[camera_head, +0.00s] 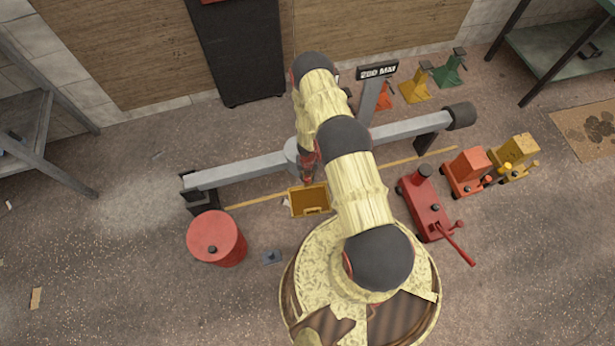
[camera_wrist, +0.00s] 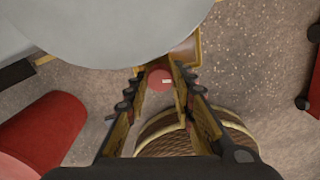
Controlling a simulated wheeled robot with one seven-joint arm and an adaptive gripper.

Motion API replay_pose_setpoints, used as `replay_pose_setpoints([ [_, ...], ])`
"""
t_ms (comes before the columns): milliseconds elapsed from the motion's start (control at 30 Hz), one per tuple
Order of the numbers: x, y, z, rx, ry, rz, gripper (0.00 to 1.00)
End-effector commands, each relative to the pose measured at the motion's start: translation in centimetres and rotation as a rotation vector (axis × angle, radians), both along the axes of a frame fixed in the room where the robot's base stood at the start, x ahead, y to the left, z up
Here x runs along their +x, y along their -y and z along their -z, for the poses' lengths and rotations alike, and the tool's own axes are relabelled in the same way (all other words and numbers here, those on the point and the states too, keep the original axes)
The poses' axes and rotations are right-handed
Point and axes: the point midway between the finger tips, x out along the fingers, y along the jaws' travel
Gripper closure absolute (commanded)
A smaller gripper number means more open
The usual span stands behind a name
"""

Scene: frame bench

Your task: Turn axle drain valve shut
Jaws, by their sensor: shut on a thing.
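The grey axle (camera_head: 240,170) lies across the floor on low stands, with a round housing at its middle that shows as a large grey disc (camera_wrist: 110,25) in the wrist view. The drain valve is a small red knob (camera_wrist: 158,80) with a pale mark, just below the disc's edge. My gripper (camera_wrist: 161,74) is shut on it, one finger at each side. In the head view my gripper (camera_head: 307,176) is low against the housing, and my arm hides the valve and part of the axle.
A yellow tray (camera_head: 310,211) sits on the floor below the housing. A red drum (camera_head: 217,239) stands at left. A red floor jack (camera_head: 428,208) and smaller orange and yellow jacks are at right. A 200 MM sign (camera_head: 377,70) stands behind the axle.

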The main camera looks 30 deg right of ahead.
Motion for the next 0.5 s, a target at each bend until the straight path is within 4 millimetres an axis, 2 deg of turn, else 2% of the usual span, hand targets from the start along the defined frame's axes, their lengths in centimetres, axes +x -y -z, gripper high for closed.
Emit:
replay_pose_setpoints([
  [500,-0.01,0.0,-0.01,0.0,0.0,0.466,1.0],
])
